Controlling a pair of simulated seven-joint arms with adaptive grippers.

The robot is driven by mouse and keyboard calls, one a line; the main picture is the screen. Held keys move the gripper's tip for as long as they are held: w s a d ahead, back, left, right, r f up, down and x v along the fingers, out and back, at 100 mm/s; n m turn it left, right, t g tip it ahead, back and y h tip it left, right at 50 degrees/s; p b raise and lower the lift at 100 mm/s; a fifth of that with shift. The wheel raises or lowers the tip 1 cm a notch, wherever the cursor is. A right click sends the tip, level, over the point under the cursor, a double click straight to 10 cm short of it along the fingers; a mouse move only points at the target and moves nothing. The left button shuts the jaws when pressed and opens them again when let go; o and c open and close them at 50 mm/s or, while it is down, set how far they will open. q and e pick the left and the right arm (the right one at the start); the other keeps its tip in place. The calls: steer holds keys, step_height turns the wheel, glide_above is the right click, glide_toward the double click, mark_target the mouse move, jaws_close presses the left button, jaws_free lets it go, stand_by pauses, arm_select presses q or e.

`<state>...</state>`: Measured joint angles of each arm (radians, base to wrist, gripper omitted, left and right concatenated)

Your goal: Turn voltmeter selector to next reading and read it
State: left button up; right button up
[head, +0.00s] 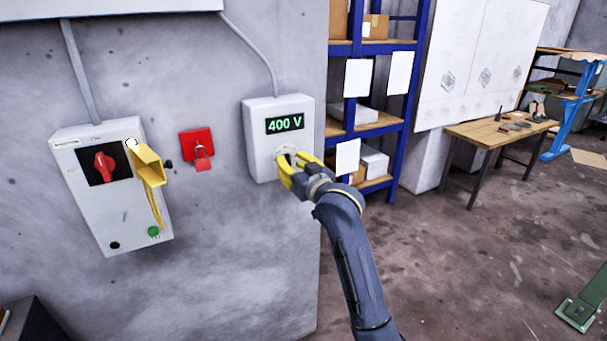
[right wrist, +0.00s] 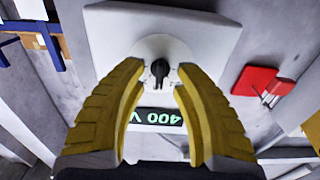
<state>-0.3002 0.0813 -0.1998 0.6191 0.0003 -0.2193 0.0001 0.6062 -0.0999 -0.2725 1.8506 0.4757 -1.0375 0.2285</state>
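The white voltmeter box (head: 258,140) hangs on the grey wall in the head view. Its display (head: 285,124) reads 400 V in green. My right gripper (head: 291,161) is at the selector. In the wrist view its yellow fingers (right wrist: 162,70) stand on either side of the knob, with a visible gap on each side. In the head view the fingers largely hide the knob. My left gripper is not in view.
A grey control box (head: 85,205) with a red rotary switch (head: 105,166) and a yellow part (head: 149,168) hangs to the left. A red lock device (head: 197,145) is between the boxes. Blue shelving (head: 417,75) and a wooden table (head: 480,132) stand to the right.

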steer(key=v, duration=1)
steer(key=shift+r, duration=0.1)
